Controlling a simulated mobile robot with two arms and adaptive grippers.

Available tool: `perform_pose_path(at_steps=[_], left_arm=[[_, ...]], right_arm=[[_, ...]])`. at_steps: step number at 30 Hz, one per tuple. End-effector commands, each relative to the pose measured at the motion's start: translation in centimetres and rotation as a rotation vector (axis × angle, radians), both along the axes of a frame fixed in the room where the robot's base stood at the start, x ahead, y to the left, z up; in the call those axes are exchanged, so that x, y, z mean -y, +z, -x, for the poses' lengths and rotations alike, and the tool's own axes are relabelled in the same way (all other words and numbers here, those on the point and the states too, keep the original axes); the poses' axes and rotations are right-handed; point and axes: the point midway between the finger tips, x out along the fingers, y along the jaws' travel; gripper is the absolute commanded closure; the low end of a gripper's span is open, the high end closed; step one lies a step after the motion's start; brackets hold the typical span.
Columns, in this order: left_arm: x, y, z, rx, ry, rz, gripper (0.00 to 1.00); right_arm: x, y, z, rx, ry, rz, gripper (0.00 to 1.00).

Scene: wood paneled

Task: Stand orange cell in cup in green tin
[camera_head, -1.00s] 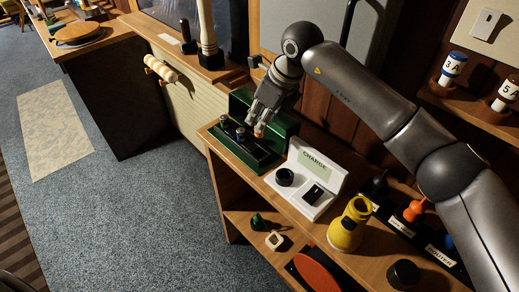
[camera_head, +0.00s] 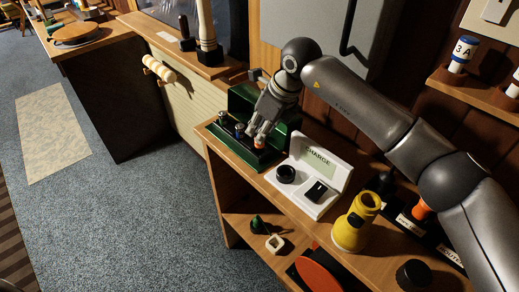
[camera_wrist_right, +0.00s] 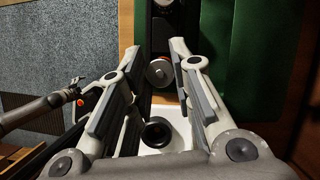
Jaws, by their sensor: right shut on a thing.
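The green tin (camera_head: 241,97) stands open at the left end of the wooden bench top, with a dark tray inside. Its lid is raised at the back. A cell (camera_head: 223,117) and a blue-banded cell (camera_head: 239,130) stand in the tray's left part. My right gripper (camera_head: 262,133) is shut on the orange cell (camera_head: 259,142), upright at the tray's right end. In the right wrist view the cell's round metal end (camera_wrist_right: 159,72) shows between the fingers. The cup under it is hidden, so I cannot tell whether the cell is seated.
A white charger (camera_head: 299,181) marked CHARGE, with a round black holder (camera_head: 286,174) and a black block, stands just right of the tin. A yellow flashlight body (camera_head: 352,229) and a black round cap (camera_head: 413,274) are further right. The bench's front edge is close.

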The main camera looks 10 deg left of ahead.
Motion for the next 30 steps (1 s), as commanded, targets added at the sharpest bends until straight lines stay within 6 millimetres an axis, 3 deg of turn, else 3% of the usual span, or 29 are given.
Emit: perform_pose_path(at_steps=[30], left_arm=[[0.02, -0.63, 0.0, 0.0, 0.0, 0.0, 0.2]], right_arm=[[0.0, -0.25, -0.01, -0.001, -0.001, -0.001, 1.0]])
